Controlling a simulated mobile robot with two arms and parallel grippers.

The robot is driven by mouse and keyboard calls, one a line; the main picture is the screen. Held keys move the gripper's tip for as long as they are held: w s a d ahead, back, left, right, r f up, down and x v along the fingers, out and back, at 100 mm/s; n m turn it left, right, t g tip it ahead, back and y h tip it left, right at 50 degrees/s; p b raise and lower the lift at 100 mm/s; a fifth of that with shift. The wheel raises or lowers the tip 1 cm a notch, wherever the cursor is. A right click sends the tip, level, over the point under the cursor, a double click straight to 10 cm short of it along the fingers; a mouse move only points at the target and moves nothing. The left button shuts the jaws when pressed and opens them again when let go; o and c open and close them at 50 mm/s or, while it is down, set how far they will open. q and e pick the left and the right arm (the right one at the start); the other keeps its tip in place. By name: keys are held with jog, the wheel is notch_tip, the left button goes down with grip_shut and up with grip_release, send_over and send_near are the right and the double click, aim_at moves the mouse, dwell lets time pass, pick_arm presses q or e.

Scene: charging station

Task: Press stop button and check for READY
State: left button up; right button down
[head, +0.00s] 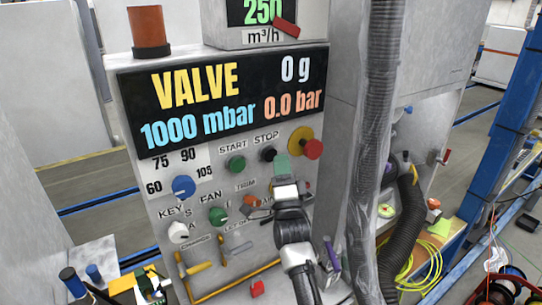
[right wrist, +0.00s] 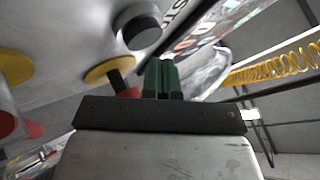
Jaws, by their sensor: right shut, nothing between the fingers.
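The black STOP button (head: 268,153) sits under its STOP label on the grey control panel. A large black button with lettering beside it also shows in the right wrist view (right wrist: 138,27), beyond the fingertips. The display (head: 225,95) reads VALVE, 0 g, 1000 mbar and 0.0 bar. My right gripper (head: 282,165) is shut and empty, its green fingertips just right of and below the STOP button. The closed green fingers show in the right wrist view (right wrist: 162,78), apart from the black button in the picture. My left gripper is not in view.
The green START button (head: 236,163) is left of STOP. A red knob on a yellow disc (head: 313,149) is close at the right. Blue (head: 183,186) and green (head: 217,215) knobs sit lower left. A thick grey hose (head: 372,130) hangs right of the panel.

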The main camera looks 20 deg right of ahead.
jog(key=shift+w, duration=0.15)
dwell(0.8)
jog(key=shift+w+a+b, duration=0.1)
jog(key=shift+w+b, duration=0.2)
jog(key=shift+w+b, duration=0.3)
jog(key=shift+w, duration=0.1)
dwell(0.6)
jog(key=shift+s, duration=0.15)
jog(key=shift+s+p, duration=0.45)
jog(key=shift+s, duration=0.3)
jog(key=s, duration=0.1)
jog(key=s+p, duration=0.1)
jog(key=s, duration=0.1)
jog(key=s+p, duration=0.1)
jog(key=s, duration=0.1)
jog(key=shift+d, duration=0.4)
